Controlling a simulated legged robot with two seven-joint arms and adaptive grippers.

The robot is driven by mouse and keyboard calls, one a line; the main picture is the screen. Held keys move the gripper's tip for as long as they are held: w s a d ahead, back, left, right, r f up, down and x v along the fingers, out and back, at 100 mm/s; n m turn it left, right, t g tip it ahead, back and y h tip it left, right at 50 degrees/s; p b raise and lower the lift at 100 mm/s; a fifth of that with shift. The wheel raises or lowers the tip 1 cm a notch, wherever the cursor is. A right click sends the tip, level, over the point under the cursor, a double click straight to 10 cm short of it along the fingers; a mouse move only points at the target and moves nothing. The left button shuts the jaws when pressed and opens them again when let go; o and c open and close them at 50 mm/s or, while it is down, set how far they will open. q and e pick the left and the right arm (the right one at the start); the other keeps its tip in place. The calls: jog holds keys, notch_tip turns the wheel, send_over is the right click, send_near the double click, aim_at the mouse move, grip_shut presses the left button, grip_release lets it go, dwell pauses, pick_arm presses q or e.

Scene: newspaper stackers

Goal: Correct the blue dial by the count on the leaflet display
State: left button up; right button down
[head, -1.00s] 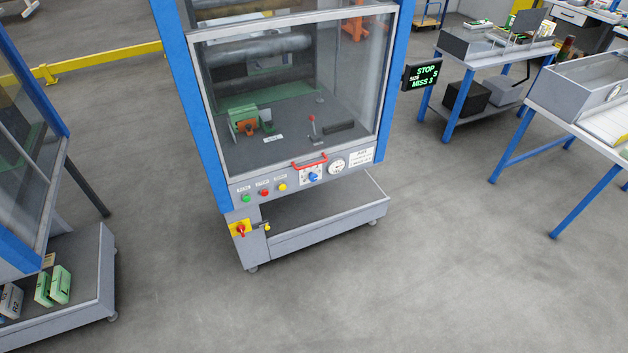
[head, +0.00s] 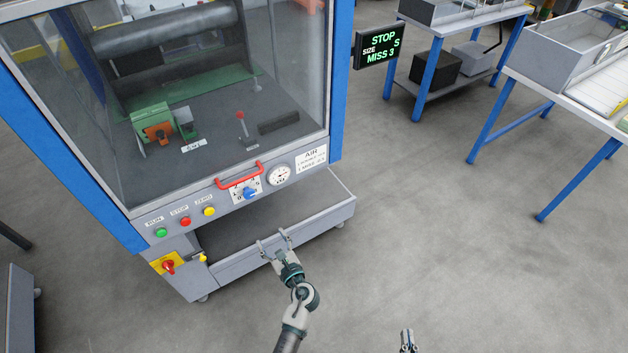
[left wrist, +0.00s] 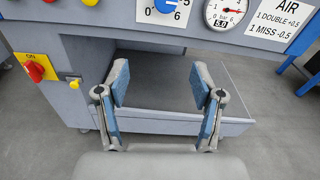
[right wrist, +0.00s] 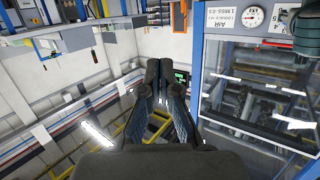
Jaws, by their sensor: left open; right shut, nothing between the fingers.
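The blue dial (head: 250,193) sits on a white scale plate on the machine's front panel, below the red handle; it also shows at the top of the left wrist view (left wrist: 165,5). The display (head: 379,48) at the machine's right side reads STOP, SIZE S, MISS 3 in green. An AIR label (left wrist: 284,18) reads 1 DOUBLE +0.5, 1 MISS -0.5. A round bar gauge (head: 279,175) is right of the dial. My left gripper (head: 273,241) is open and empty, below the panel and apart from the dial. My right gripper (head: 407,335) is shut and empty at the bottom edge.
Green, red and yellow buttons (head: 185,222) and a red rotary switch (head: 168,266) are left of the dial. The red handle (head: 239,176) juts out above it. A blue-legged table (head: 578,105) stands at the right. The floor in front is clear.

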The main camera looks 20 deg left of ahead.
pick_arm(q)
notch_tip(320, 180, up, 2)
jog(key=w+a+r+m, duration=0.1)
jog(key=w, duration=0.1)
jog(key=b, duration=0.2)
send_near(250, 196)
jog(key=w+a+f, duration=0.1)
jog(key=w+a, duration=0.1)
jog(key=shift+y, duration=0.4)
jog(key=b+x, duration=0.1)
jog(key=x, duration=0.6)
jog(key=shift+w+f+b, duration=0.1)
jog(key=shift+w+b, duration=0.05)
jog(key=shift+b, duration=0.15)
jog(key=shift+w+a, duration=0.25)
jog(key=shift+a, duration=0.05)
pick_arm(e)
notch_tip(250, 196, up, 10)
jog(key=t+y, duration=0.1)
jog(key=t, duration=0.6)
jog(key=shift+s+a+r+m+t+y, duration=0.2)
jog(key=shift+s+a+m+t+y, duration=0.1)
jog(key=shift+s+t, duration=0.1)
pick_arm(q)
jog(key=shift+c, duration=0.2)
jog(key=c, duration=1.1)
pick_arm(e)
jog(key=shift+w, duration=0.1)
